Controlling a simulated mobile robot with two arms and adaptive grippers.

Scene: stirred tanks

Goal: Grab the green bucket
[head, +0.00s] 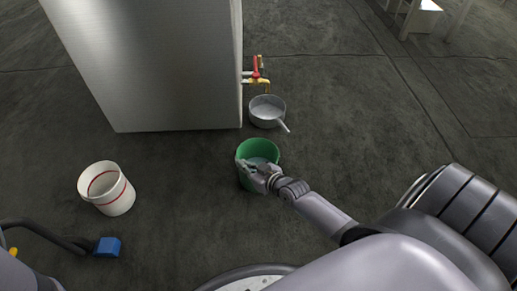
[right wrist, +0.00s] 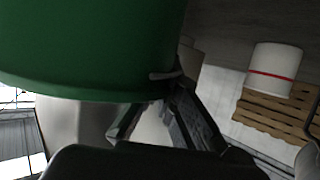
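The green bucket (head: 252,181) stands upright on the dark floor in the middle of the head view, in front of the metal tank. My right gripper (head: 250,167) is at the bucket's near right rim, with the rim between its fingers. In the right wrist view the green bucket (right wrist: 85,45) fills the upper left. My right gripper (right wrist: 172,90) shows there with one fingertip over the outer wall and the other partly hidden behind the rim. It appears shut on the rim.
A grey saucepan (head: 266,111) sits behind the bucket under a tap with a red handle (head: 256,67) on the metal tank (head: 160,60). A white bucket with a red stripe (head: 106,188) stands left.

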